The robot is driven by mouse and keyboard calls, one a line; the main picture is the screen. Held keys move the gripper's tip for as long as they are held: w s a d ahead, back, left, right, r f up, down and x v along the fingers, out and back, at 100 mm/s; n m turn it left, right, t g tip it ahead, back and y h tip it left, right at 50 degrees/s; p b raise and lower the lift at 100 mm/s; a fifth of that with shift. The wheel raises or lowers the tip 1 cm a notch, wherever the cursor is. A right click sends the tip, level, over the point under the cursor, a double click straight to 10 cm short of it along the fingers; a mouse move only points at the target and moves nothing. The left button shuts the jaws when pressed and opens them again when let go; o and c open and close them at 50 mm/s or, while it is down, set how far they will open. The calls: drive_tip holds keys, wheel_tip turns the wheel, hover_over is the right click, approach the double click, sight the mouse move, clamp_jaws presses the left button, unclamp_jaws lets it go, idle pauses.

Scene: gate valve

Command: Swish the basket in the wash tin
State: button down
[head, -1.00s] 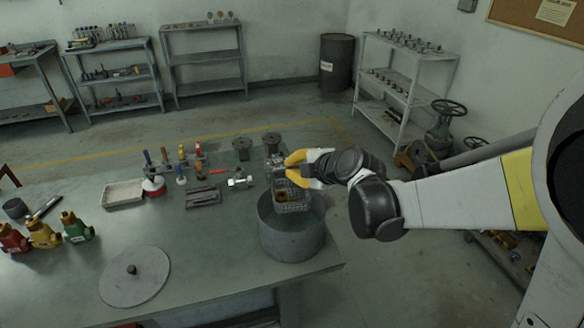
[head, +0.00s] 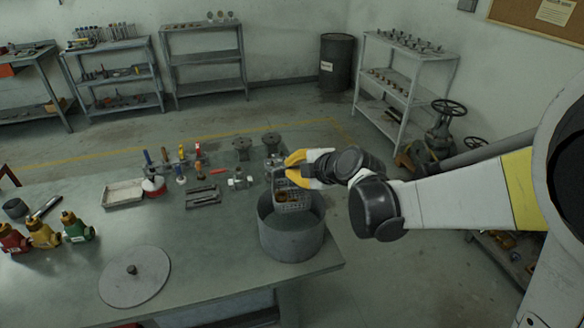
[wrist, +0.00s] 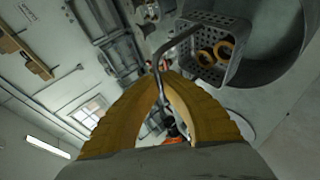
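A perforated metal basket (head: 291,198) is at the mouth of the round grey wash tin (head: 290,240), partly inside its rim toward the far side. In the wrist view the basket (wrist: 232,38) holds brass rings (wrist: 216,53), and the tin's curved wall (wrist: 285,30) is beside it. My gripper (head: 284,164), with yellow fingers, is above the basket. In the wrist view my gripper (wrist: 162,82) has its fingertips together on the basket's bent handle (wrist: 168,48). The basket's underside and the tin's floor are hidden.
A round lid (head: 134,276) lies on the bench (head: 210,260) at front left. Red, yellow and green bottles (head: 42,232) stand at the left. A shallow tray (head: 123,194), tools and small fittings lie along the back. The bench's right edge is close to the tin.

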drive_tip(key=shift+r, duration=0.15)
drive_tip(key=shift+r+p, duration=1.15)
drive_tip(key=shift+r, duration=0.25)
